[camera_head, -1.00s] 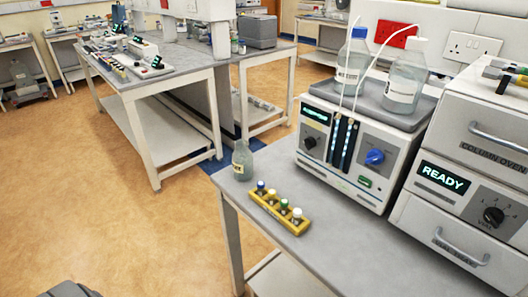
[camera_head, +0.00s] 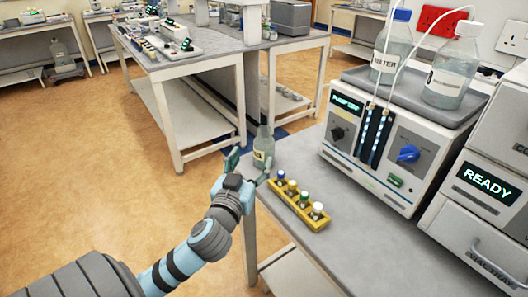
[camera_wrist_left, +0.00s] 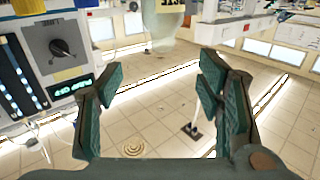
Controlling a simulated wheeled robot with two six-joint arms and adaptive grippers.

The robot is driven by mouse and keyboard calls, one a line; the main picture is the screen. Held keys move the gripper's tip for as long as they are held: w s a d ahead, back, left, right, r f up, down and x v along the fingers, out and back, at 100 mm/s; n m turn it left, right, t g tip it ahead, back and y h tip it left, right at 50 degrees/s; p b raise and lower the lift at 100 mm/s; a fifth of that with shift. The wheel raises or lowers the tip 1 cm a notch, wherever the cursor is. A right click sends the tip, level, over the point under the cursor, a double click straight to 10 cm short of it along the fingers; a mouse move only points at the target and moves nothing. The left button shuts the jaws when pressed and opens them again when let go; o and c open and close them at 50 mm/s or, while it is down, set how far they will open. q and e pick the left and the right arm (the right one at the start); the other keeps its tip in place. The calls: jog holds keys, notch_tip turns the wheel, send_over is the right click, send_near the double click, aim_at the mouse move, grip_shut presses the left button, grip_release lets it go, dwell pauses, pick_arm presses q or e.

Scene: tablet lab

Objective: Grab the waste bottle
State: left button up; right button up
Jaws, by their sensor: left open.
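The waste bottle (camera_head: 263,151) is a small grey-green glass bottle with a pale label. In the left wrist view, a bottle (camera_wrist_left: 174,27) with a label reading upside down hangs at the top of the picture, beyond the fingertips. My left gripper (camera_head: 248,168) is open and empty, just in front of the bottle in the head view. My right gripper is not in view.
A yellow rack (camera_head: 298,207) of small capped vials lies right beside the bottle. A pump unit (camera_head: 375,145) carries a blue-capped bottle (camera_head: 391,50) and a white-capped bottle (camera_head: 450,70) with tubing. The front of the bench is bare.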

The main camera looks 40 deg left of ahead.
aim_at(262, 135)
pick_arm(q)
jog(key=x, duration=1.3)
jog(key=shift+a+r, duration=0.2)
jog(key=shift+r, duration=0.2)
jog(key=shift+w+f, duration=0.1)
jog(key=shift+w, duration=0.1)
jog(key=shift+s, duration=0.15)
grip_shut()
